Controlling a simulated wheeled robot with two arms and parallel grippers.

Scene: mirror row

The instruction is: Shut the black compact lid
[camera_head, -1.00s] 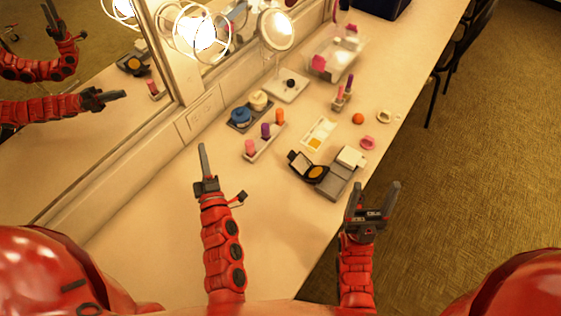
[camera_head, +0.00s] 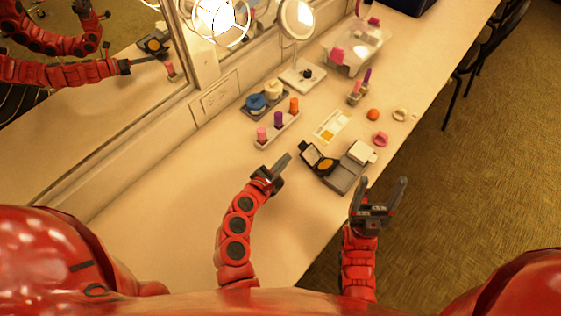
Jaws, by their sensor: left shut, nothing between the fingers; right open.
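The black compact (camera_head: 321,160) lies on the counter at the left end of a grey tray (camera_head: 346,178). Its lid (camera_head: 309,155) stands raised on the left side, and a round orange pan shows in its base. My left gripper (camera_head: 286,160) is shut and empty, with its fingertips a little to the left of the raised lid, apart from it as far as I can tell. My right gripper (camera_head: 381,196) is open and empty, off the counter's front edge to the right of the tray.
A white block (camera_head: 362,152) sits at the tray's right end. A palette (camera_head: 331,127) lies behind the compact. A lipstick holder (camera_head: 277,132) stands left of the palette. The front left counter (camera_head: 150,235) is clear. A mirror runs along the left.

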